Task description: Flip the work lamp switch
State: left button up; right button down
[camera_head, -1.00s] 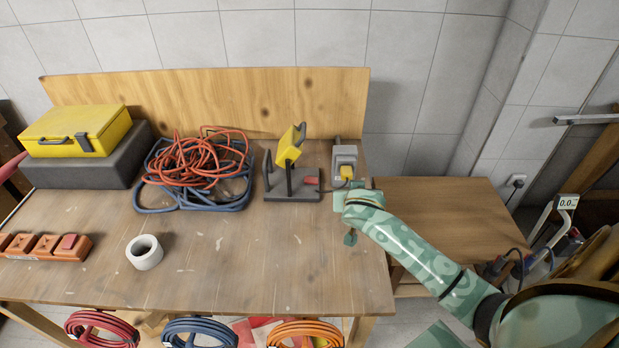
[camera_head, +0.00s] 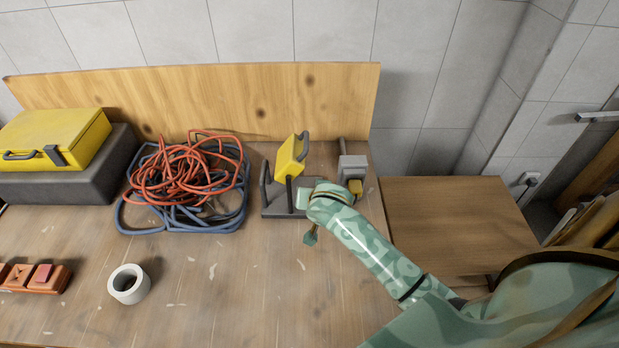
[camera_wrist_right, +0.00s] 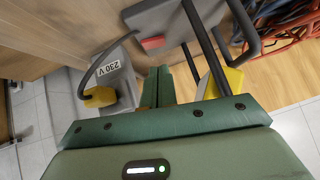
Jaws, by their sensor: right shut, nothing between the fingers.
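The work lamp has a yellow head (camera_head: 289,157) on dark posts above a grey base plate (camera_head: 274,210). In the right wrist view a red switch (camera_wrist_right: 152,43) sits on the grey base plate (camera_wrist_right: 178,14), beside the posts. In the head view my right gripper hides the switch. My right gripper (camera_head: 309,190) is at the right part of the lamp base. In the wrist view its fingers (camera_wrist_right: 158,72) are shut and empty, pointing toward the switch. I cannot tell whether they touch it. My left gripper is not in view.
A grey 230 V socket box (camera_wrist_right: 118,72) with a yellow plug (camera_head: 355,187) stands right of the lamp. Coiled red hose (camera_head: 190,170) and blue hose (camera_head: 180,225) lie left of it. A white roll (camera_head: 128,284) stands in front. The bench front is mostly clear.

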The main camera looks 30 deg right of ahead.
jog(key=b+x, duration=0.4)
jog(key=x, duration=0.6)
jog(key=shift+w+r, duration=0.1)
jog(key=shift+r, duration=0.05)
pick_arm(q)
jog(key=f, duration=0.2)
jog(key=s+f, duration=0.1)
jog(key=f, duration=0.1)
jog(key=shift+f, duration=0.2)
pick_arm(e)
jog(key=shift+d, duration=0.1)
